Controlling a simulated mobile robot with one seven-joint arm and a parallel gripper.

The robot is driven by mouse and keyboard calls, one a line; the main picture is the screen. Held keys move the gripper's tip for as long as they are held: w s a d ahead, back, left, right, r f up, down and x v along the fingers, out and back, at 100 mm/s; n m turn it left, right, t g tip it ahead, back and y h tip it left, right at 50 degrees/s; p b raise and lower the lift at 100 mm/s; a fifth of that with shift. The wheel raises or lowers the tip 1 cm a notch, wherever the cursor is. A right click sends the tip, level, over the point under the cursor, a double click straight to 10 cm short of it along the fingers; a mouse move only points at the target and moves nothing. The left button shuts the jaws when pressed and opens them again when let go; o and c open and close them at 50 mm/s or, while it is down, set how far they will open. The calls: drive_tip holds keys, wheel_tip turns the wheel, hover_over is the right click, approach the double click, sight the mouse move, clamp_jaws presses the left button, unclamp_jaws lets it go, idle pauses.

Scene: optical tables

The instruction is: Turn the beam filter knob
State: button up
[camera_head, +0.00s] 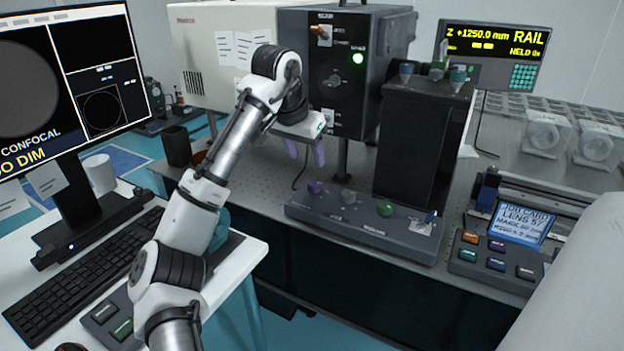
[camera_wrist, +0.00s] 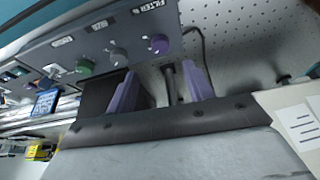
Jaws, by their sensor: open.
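The beam filter knob is purple, beside the word FILTER at the end of a grey control box (camera_head: 340,222). The filter knob (camera_head: 314,187) shows in the head view below my gripper, and in the wrist view the same knob (camera_wrist: 160,43) lies beyond the fingertips. My gripper (camera_head: 304,156) has two purple fingers, spread apart and empty. In the wrist view the gripper (camera_wrist: 161,76) has a dark post (camera_wrist: 171,84) visible between its fingers, apart from the knob. Nothing touches the filter knob that I can see.
A grey knob (camera_head: 348,197) and a green knob (camera_head: 385,208) follow on the same box. A dark instrument (camera_head: 345,80) with a green lamp stands behind my gripper. A cable lies near the filter knob.

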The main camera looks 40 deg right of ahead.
sight(315, 183)
drive_tip(key=x, duration=0.9)
drive_tip(key=shift+w+d+f, duration=0.1)
drive_tip(key=shift+d+f, duration=0.05)
drive_tip(key=shift+f, duration=0.25)
drive_tip(key=c, duration=1)
